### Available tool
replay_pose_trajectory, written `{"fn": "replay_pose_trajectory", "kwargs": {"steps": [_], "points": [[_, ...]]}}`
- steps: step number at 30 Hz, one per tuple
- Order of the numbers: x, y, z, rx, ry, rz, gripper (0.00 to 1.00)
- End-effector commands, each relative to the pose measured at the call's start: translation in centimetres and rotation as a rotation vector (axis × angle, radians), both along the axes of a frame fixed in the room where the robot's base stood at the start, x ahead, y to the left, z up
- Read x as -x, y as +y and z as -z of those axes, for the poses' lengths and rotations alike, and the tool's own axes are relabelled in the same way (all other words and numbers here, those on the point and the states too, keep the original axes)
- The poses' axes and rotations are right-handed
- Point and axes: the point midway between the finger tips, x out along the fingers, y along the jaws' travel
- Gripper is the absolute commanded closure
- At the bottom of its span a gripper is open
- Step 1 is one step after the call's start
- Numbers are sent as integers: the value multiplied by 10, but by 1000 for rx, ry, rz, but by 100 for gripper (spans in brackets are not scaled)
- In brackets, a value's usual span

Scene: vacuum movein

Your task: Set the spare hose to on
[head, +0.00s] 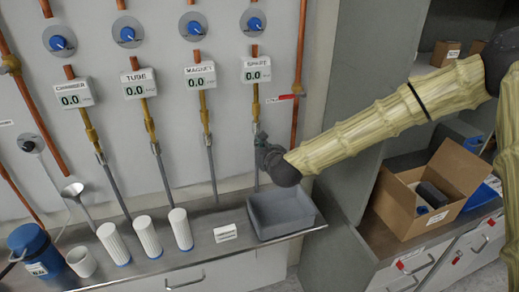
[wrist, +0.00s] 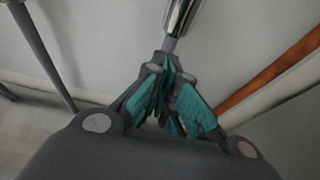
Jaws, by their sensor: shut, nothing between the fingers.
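The spare hose line runs down the wall under the label SPARE, whose display (head: 257,69) reads 0.0. A round gauge-like disc with a blue knob (head: 254,23) sits above it. Below the display is a brass fitting (head: 256,100), then the grey spare hose (head: 256,180), partly hidden by my gripper. My gripper (head: 260,135) is at the hose just below the brass part. In the wrist view my gripper (wrist: 169,68) has its teal-padded fingers together, with the hose's metal end (wrist: 181,17) just beyond the tips. I cannot tell whether they touch the hose.
Three similar hose lines, CHAMBER (head: 73,93), TUBE (head: 139,84) and MAGNET (head: 200,75), stand to the left. A grey bin (head: 285,228) and white ribbed cylinders (head: 148,237) are on the shelf below. A cardboard box (head: 385,205) stands at right.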

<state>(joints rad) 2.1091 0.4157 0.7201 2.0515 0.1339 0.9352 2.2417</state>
Motion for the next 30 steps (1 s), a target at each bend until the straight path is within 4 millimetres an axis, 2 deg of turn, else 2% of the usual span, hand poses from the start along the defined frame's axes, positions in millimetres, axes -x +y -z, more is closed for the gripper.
{"fn": "replay_pose_trajectory", "kwargs": {"steps": [5, 12, 14, 24, 30], "points": [[0, 0, -5, -1, -1, 1, 100], [0, 0, -40, -1, -1, 0, 100], [0, 0, -44, -1, -1, -1, 100], [-1, 1, -45, -1, -5, -1, 100], [-1, 1, -33, -1, -3, -1, 100]]}}
